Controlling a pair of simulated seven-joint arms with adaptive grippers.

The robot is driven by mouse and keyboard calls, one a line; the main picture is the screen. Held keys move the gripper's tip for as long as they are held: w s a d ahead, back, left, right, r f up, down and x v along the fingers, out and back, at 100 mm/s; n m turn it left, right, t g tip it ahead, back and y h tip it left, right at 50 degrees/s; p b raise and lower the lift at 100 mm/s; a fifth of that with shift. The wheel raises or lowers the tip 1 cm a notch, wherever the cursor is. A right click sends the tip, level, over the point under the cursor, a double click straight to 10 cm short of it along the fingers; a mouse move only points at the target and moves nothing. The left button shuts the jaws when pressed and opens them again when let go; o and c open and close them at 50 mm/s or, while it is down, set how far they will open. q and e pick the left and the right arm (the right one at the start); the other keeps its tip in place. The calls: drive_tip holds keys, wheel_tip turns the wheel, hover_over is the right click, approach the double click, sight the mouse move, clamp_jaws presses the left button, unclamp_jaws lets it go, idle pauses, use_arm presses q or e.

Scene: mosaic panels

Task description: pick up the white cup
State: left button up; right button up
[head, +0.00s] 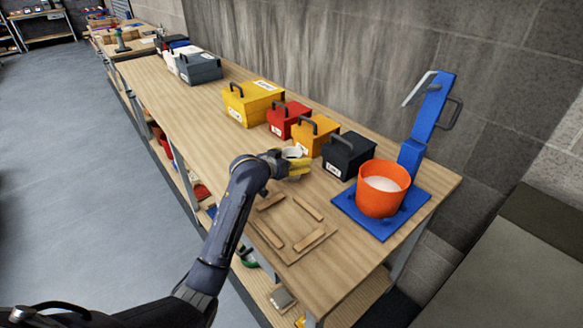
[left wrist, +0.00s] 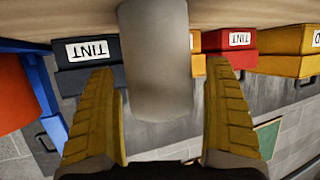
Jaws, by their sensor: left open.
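The white cup (head: 292,152) is on the wooden workbench, partly hidden by my left gripper (head: 299,166) in the head view. In the left wrist view, which is upside down, the cup (left wrist: 158,60) looks pale grey and stands between the yellow fingers of my left gripper (left wrist: 164,112). There is a visible gap on both sides of it, so the fingers are open around or just short of the cup. I cannot tell the exact depth. My right gripper is in neither view.
Behind the cup stand a black box (head: 348,155), an orange box (head: 315,135), a red box (head: 288,119) and a yellow box (head: 252,103). An orange bucket (head: 382,192) sits on a blue stand (head: 349,209) at right. A wooden frame (head: 270,240) lies in front.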

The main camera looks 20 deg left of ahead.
use_arm(q)
drive_tip(key=c, duration=1.5)
drive_tip(key=shift+r, duration=0.15)
